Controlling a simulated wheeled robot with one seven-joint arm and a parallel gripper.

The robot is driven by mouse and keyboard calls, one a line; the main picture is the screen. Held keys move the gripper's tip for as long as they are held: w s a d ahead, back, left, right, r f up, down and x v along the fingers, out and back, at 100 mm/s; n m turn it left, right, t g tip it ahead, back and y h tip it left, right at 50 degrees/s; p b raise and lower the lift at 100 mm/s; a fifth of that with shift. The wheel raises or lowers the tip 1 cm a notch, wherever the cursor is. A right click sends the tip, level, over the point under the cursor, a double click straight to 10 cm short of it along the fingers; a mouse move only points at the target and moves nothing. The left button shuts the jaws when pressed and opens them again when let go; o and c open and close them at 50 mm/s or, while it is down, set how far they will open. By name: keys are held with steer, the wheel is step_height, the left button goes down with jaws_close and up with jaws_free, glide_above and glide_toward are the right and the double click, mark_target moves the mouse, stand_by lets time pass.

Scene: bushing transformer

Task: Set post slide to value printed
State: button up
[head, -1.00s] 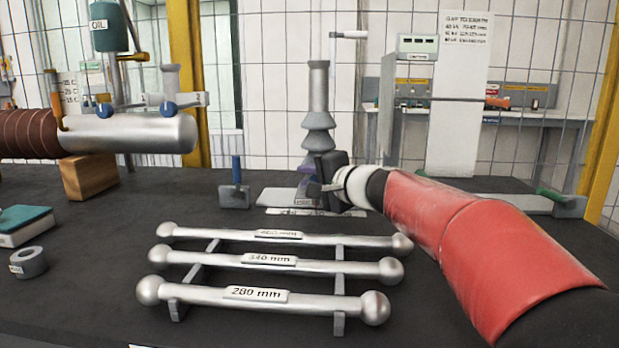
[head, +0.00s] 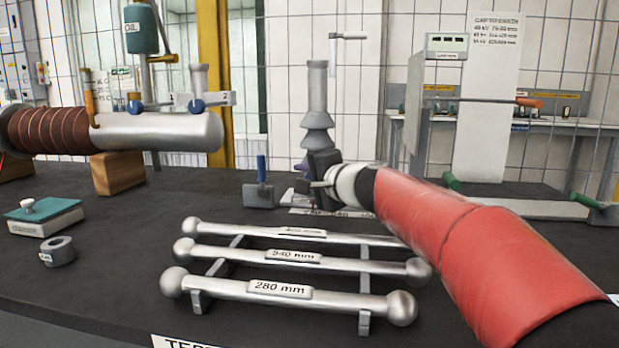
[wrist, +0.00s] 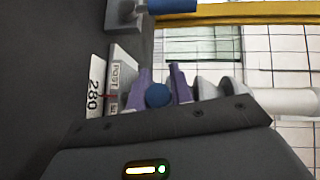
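The grey ribbed post (head: 317,110) stands upright on its slide at the table's middle back. My gripper (wrist: 160,80) is at the post's lower part, reaching in from the right; in the head view its dark body (head: 322,172) hides much of the slide. In the wrist view its purple fingers lie on both sides of a blue round knob (wrist: 158,95) and look closed on it. A plate marked POST (wrist: 116,80) is beside the knob. A thin red pointer (wrist: 105,97) lies by a white scale strip reading 280 (wrist: 94,92).
Three silver rods lie on a rack in front; the nearest is labelled 280 mm (head: 280,289), the middle one (head: 292,255) appears to read 340 mm. A grey block with a blue handle (head: 259,192) stands left of the slide.

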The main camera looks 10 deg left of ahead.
steer(key=o, duration=0.3)
steer(key=shift+o, duration=0.2)
steer(key=b+v, duration=0.1)
steer(key=v, duration=0.7)
steer(key=shift+a+b, duration=0.1)
steer(key=shift+b, duration=0.25)
